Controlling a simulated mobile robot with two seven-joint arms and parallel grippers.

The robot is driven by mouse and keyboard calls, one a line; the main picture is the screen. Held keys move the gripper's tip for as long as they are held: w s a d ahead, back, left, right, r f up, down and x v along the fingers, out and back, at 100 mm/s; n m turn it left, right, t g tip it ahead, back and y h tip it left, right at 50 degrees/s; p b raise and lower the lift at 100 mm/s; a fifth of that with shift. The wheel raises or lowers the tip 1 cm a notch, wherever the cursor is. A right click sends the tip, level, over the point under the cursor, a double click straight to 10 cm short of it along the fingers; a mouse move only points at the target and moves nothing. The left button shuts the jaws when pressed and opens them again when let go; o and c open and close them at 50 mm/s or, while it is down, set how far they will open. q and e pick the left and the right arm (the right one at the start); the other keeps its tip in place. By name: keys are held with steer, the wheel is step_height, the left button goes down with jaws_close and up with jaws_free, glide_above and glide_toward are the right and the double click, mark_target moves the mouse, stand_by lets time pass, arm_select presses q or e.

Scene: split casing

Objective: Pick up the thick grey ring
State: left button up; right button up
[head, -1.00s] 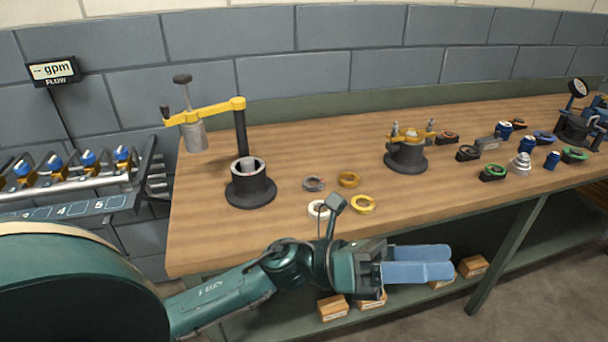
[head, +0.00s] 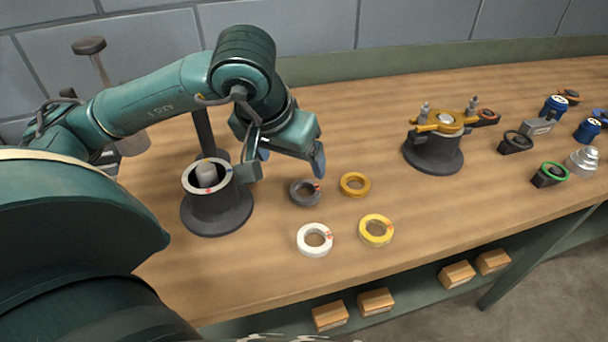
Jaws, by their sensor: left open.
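The thick grey ring (head: 294,196) lies flat on the wooden bench, with a small red mark on its right side. My left gripper (head: 291,164) is open and empty, pointing down above and slightly behind the grey ring. One blue finger shows clearly at the right; the other is mostly hidden by the hand. The fingers look apart from the ring, though their exact height is hard to tell. My right gripper is out of view.
An orange ring (head: 344,187), a yellow ring (head: 363,233) and a white ring (head: 302,241) lie close by. A dark open casing (head: 217,213) stands left of the grey ring. A clamped casing (head: 434,155) stands to the right. The front bench strip is clear.

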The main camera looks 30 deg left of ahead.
arm_select(q)
steer(key=b, duration=0.4)
glide_toward(306, 193)
steer(key=shift+s+a+f, duration=0.1)
steer(key=shift+f, duration=0.2)
steer(key=shift+w+f+b, duration=0.2)
steer(key=shift+f+b, duration=0.1)
steer(key=shift+f, duration=0.1)
steer(key=b+x, duration=0.2)
steer(key=x, duration=0.2)
steer(key=shift+w+f, duration=0.2)
steer(key=shift+f, duration=0.05)
steer(key=shift+w+f, duration=0.15)
steer(key=shift+f, duration=0.05)
steer(key=c, duration=0.7)
steer(key=shift+r, duration=0.1)
steer(key=c, duration=0.4)
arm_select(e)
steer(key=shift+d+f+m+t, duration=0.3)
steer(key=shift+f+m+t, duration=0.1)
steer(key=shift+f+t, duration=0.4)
